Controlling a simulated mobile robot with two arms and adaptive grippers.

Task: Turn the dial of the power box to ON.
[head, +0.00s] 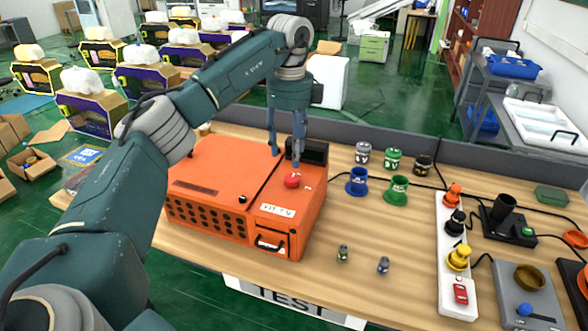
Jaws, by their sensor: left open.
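The power box appears to be the orange box (216,165) on the wooden table, left of centre. A red round dial (292,181) sits on its top near the right side, behind a white label whose text I cannot read. The dial's setting is too small to tell. My left gripper (285,158) points down over the rear right part of the box, fingers apart and empty. In the picture its fingertips are just above the dial; whether they touch the box is unclear. My right gripper is not in view.
A black block (307,152) stands behind the fingers. Blue (357,182) and green (397,190) holders, small bottles and a white power strip (450,285) with coloured plugs are to the right. Cables run across the table's right half. A grey partition (480,165) lines the back.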

